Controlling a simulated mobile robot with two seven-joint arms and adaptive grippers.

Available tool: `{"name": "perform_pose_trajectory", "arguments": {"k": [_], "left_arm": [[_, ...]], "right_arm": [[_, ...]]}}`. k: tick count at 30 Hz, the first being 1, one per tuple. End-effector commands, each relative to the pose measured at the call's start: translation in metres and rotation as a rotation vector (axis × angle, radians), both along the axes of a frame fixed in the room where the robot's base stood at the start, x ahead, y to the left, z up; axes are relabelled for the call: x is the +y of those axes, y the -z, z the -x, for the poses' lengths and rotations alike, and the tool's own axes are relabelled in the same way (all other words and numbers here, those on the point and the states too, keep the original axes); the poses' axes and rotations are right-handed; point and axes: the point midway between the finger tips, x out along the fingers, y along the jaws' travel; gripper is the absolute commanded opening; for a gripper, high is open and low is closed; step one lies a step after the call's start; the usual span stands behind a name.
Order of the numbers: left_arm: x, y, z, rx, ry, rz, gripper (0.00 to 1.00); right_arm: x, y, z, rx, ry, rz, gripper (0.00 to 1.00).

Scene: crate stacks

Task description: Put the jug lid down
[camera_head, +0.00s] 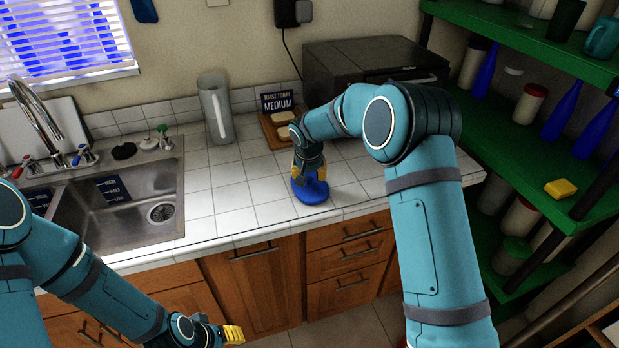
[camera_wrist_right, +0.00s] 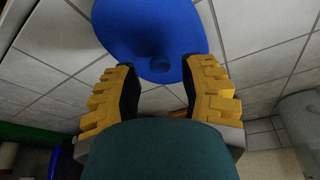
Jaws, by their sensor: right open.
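The blue jug lid (camera_head: 313,193) lies on the white tiled counter near its front edge. In the right wrist view the lid (camera_wrist_right: 150,25) is a broad blue disc with a small round feature at its near edge. My right gripper (camera_head: 310,176) is right over the lid, pointing down. Its yellow fingers (camera_wrist_right: 158,72) are apart in the wrist view, with the lid just beyond their tips; I cannot tell whether they touch it. The gripper hides part of the lid in the head view. My left gripper (camera_head: 233,334) is low in front of the cabinets, away from the lid.
A grey jug (camera_head: 216,108) stands at the back of the counter. A toast board (camera_head: 270,131) with a "MEDIUM" sign and a dark oven (camera_head: 350,70) are behind my right arm. The sink (camera_head: 120,205) is left, green shelves (camera_head: 520,190) right. Tiles left of the lid are clear.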

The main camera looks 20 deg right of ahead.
Motion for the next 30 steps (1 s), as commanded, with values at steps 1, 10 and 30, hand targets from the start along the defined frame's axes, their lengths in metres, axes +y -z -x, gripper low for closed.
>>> {"name": "perform_pose_trajectory", "arguments": {"k": [1, 10, 30], "left_arm": [[0.000, -0.001, 0.000, -0.001, 0.000, 0.000, 0.47], [0.000, -0.005, -0.002, -0.003, -0.002, -0.001, 0.47], [0.000, -0.006, -0.002, -0.005, -0.004, -0.001, 0.47]], "right_arm": [[0.002, -0.013, 0.003, -0.005, -0.001, -0.001, 0.42], [0.008, -0.069, 0.019, -0.003, -0.001, -0.001, 0.42], [0.010, -0.091, 0.026, 0.000, -0.001, 0.000, 0.42]]}}
